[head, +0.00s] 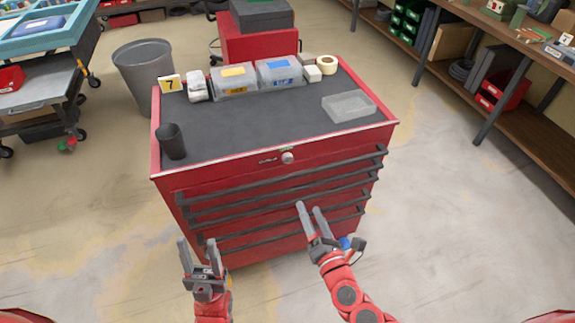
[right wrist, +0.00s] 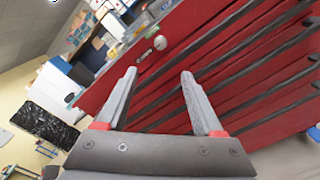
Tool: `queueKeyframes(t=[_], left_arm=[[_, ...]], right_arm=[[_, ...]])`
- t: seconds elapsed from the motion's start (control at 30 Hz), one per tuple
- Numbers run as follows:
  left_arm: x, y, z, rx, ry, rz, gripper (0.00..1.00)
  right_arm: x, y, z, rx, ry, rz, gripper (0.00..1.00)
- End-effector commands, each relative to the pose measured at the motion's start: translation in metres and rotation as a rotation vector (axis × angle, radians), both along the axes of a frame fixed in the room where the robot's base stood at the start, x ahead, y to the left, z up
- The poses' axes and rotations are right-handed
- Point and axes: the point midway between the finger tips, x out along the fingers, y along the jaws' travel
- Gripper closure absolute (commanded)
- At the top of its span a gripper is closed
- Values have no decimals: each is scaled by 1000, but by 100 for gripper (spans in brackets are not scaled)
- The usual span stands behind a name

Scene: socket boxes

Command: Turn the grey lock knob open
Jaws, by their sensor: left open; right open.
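The grey lock knob (head: 287,157) sits at the top of the red tool cabinet's front (head: 235,172), above the drawers. In the right wrist view the knob (right wrist: 160,42) shows as a round grey disc beyond my open fingers. My right gripper (head: 310,207) is open and empty in front of the drawer handles, below and a little right of the knob. It also shows in the right wrist view (right wrist: 158,78). My left gripper (head: 197,242) is open and empty, low at the cabinet's left front, well apart from the knob.
Dark bar handles (head: 290,186) run across the drawers below the knob. On the cabinet top stand a black cup (head: 171,142), clear boxes (head: 278,72) and a clear lid-like case (head: 349,106). A grey bin (head: 146,72) stands behind left.

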Motion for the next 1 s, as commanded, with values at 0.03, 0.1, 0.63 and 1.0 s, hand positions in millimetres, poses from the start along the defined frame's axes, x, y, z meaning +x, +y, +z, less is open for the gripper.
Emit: queueKeyframes(t=[0.03, 0.1, 0.63, 1.0], left_arm=[[0, 0, 0, 0, 0, 0, 50], [0, 0, 1, 0, 0, 0, 50], [0, 0, 12, 0, 0, 0, 50], [0, 0, 12, 0, 0, 0, 50]], right_arm=[[2, 1, 2, -4, -7, -1, 31], [9, 3, 3, -4, -10, -2, 31], [111, 36, 2, 3, -1, -4, 31], [159, 52, 2, 2, -3, -1, 31]])
